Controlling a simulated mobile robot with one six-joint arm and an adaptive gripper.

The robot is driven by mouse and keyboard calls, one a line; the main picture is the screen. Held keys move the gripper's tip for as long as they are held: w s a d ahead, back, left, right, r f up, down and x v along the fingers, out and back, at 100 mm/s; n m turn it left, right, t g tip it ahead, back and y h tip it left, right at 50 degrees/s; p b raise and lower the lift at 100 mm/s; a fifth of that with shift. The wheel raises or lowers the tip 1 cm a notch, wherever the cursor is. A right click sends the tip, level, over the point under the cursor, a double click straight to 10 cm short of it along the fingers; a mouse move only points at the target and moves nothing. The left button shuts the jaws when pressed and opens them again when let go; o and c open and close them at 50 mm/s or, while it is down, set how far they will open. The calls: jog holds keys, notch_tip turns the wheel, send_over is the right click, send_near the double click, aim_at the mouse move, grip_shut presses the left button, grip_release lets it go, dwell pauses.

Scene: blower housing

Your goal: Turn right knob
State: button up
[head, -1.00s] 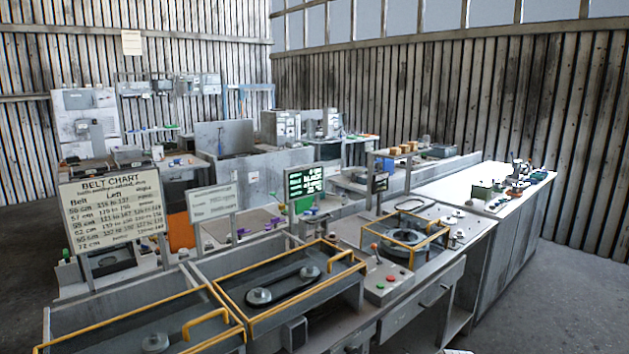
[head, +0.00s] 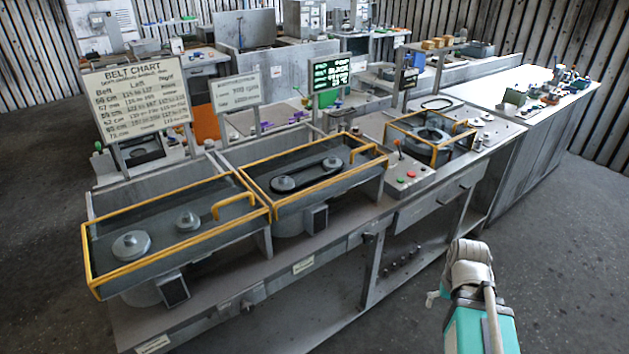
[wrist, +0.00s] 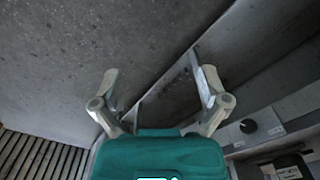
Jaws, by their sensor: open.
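A round black knob (wrist: 248,126) sits on a grey panel beside a white label at the right of the wrist view. A small dark knob (head: 368,238) shows on the bench front below the right yellow-framed housing in the head view. I cannot tell whether these are the same knob. My gripper (wrist: 158,85) is open and empty, its pale fingers spread wide. The wrist view's knob lies to the right of the right finger, apart from it. In the head view my arm is at the lower right, in front of the bench; its fingers are not clear there.
Two yellow-framed housings (head: 180,222) (head: 318,175) with pulleys stand on the bench. A control box (head: 407,175) with red and green buttons is right of them. A belt chart sign (head: 138,97) stands behind. The floor (head: 560,260) right of my arm is clear.

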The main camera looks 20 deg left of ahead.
jog(key=w+a+n+t+y+b, duration=0.2)
jog(key=w+a+n+t+y, duration=0.15)
jog(key=w+a+n, duration=0.55)
jog(key=n+t+y+b, duration=0.1)
jog(key=t+y, duration=0.1)
jog(key=y, duration=0.2)
send_near(370, 238)
jog(key=v, duration=0.3)
jog(key=shift+w+r, duration=0.1)
jog(key=shift+a, duration=0.1)
jog(key=b+x, duration=1)
jog(key=x, duration=0.3)
jog(key=shift+w+f, duration=0.15)
jog(key=shift+f, duration=0.3)
